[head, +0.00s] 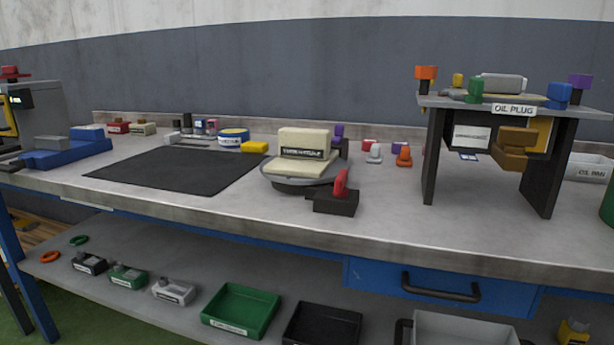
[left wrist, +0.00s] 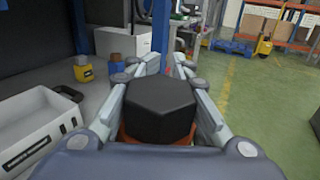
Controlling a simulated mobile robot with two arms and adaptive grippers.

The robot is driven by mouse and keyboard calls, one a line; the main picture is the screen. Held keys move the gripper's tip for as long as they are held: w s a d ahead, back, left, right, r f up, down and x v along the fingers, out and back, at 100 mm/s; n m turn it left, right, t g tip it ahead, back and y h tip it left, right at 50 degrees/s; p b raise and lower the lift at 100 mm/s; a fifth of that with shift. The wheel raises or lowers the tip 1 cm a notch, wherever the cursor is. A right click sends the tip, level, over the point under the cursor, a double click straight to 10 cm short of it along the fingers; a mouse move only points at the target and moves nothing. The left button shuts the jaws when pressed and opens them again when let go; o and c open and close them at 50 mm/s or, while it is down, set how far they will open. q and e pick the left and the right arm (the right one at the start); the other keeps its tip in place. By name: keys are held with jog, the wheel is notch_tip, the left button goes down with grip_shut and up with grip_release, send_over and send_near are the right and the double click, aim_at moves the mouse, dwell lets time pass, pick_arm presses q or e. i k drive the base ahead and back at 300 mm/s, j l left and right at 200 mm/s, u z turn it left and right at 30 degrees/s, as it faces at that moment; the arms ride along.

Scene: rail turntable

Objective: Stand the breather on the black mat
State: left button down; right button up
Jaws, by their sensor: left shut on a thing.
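The black mat (head: 180,172) lies flat and bare on the left half of the workbench in the head view. In the left wrist view my left gripper (left wrist: 166,66) is shut on a black hexagonal part (left wrist: 160,104) with an orange piece below it. This may be the breather, but no label on it shows. The gripper hides its sides and lower end. Neither gripper shows in the head view, and my right gripper is in no view.
A turntable (head: 290,183) bearing a cream block stands right of the mat, with a red-handled black clamp (head: 336,202) in front. A rack (head: 430,150) stands farther right. Small parts line the back edge. Below are a shelf with bins (head: 240,308) and a drawer (head: 440,288).

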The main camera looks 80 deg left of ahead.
aim_at(202, 178)
jog(key=u, duration=1.7)
